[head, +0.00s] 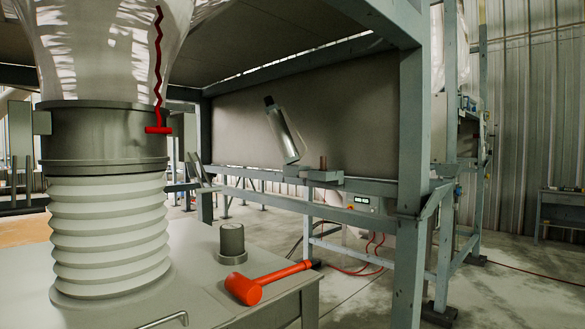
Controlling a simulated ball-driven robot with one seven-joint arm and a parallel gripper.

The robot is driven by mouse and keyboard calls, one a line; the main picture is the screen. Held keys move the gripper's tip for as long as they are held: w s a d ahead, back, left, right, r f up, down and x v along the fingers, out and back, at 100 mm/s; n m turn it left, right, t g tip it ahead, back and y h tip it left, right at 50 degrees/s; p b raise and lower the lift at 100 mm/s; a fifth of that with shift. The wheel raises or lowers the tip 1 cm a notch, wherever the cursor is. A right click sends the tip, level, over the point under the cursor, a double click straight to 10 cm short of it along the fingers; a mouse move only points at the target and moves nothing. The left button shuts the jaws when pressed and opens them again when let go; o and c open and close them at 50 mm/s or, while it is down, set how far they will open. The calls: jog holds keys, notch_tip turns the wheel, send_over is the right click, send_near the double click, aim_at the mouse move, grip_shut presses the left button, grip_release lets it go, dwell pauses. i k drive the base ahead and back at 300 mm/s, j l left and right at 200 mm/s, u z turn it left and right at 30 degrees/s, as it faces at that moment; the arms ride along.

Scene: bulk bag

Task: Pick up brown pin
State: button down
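A small brown pin (323,162) stands upright on a grey bracket (318,175) on the rail of the steel frame, in the middle of the head view. It is small in the picture and its lower end is hard to make out. My gripper is not in view.
A tilted, bottle-like grey cylinder (284,133) with a dark top is left of the pin. A frame post (411,170) stands to the right. In front, a table (205,262) bears a red mallet (262,283), a grey knob (232,240) and a ribbed white bellows (108,235).

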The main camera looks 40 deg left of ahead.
aim_at(323, 159)
jog(key=i+l+u, duration=0.1)
jog(key=i+u, duration=0.35)
jog(key=i+l+u, duration=0.2)
jog(key=i+u, duration=0.3)
jog(key=i+l+u, duration=0.25)
jog(key=u, duration=0.2)
jog(key=l, duration=0.1)
